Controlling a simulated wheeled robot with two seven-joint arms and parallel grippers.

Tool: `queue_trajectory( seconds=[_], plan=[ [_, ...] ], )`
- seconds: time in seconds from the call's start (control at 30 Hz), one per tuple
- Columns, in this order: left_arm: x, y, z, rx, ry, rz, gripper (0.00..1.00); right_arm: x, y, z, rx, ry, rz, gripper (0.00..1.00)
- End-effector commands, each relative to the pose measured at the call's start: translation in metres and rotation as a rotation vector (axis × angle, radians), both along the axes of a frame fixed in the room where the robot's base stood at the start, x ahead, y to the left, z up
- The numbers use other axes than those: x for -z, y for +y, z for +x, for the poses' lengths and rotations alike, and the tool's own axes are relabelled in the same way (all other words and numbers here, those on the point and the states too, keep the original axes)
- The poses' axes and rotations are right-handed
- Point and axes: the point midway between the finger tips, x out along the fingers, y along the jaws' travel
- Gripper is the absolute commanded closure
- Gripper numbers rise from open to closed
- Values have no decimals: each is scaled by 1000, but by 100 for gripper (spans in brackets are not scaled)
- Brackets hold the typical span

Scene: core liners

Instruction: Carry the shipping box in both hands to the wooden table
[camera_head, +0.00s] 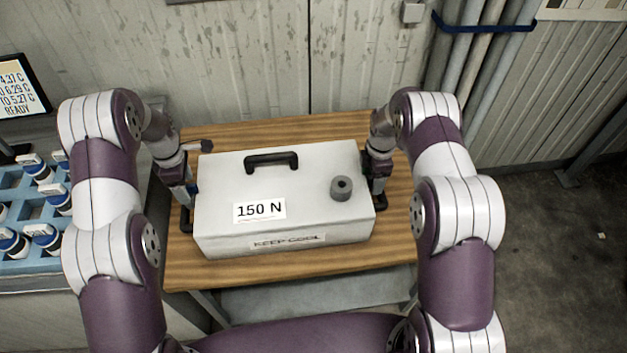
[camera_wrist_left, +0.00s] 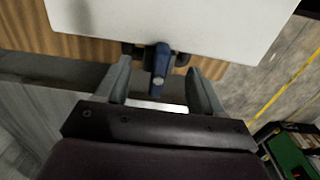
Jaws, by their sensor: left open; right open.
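The shipping box (camera_head: 300,190) is a white case with a black top handle, a "150 N" label, a "KEEP COOL" strip and a grey round knob. It sits on the wooden table (camera_head: 290,272) in the head view. My left gripper (camera_head: 188,192) is at its left side and my right gripper (camera_head: 378,180) at its right side, beside dark side handles. In the left wrist view, the open left fingers (camera_wrist_left: 162,88) stand on either side of a blue latch-like part (camera_wrist_left: 160,68) on the box's (camera_wrist_left: 170,22) side; contact cannot be told. The right fingertips are mostly hidden.
A blue rack (camera_head: 60,222) with several white-capped containers stands on a bench at the left, near a screen (camera_head: 22,88). A corrugated wall (camera_head: 240,60) with pipes (camera_head: 480,60) is behind the table. Open floor (camera_head: 560,250) lies at the right.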

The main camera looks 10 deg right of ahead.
Motion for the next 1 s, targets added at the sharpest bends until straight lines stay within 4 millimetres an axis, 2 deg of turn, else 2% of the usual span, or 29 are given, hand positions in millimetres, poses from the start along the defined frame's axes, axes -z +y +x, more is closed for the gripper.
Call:
queue_trajectory(
  seconds=[0.03,0.2,0.4,0.47,0.57,0.8,1.0],
  plan=[
    [-15,0,1,0,-5,1,32,0,0,0,0,0,0,28],
    [-59,0,0,0,-6,1,32,0,0,0,0,0,0,28],
    [-90,0,-1,0,-4,0,32,0,0,0,0,0,0,28],
    [-93,0,-1,0,-3,0,32,-3,0,0,0,-1,0,28],
    [-95,0,-1,0,-2,0,32,-18,0,1,0,-4,0,28],
    [-94,0,-1,0,-2,0,32,-82,-1,0,0,-5,0,28],
    [-94,0,-1,0,-3,0,32,-115,-1,-1,0,-2,0,28]
  ],
)
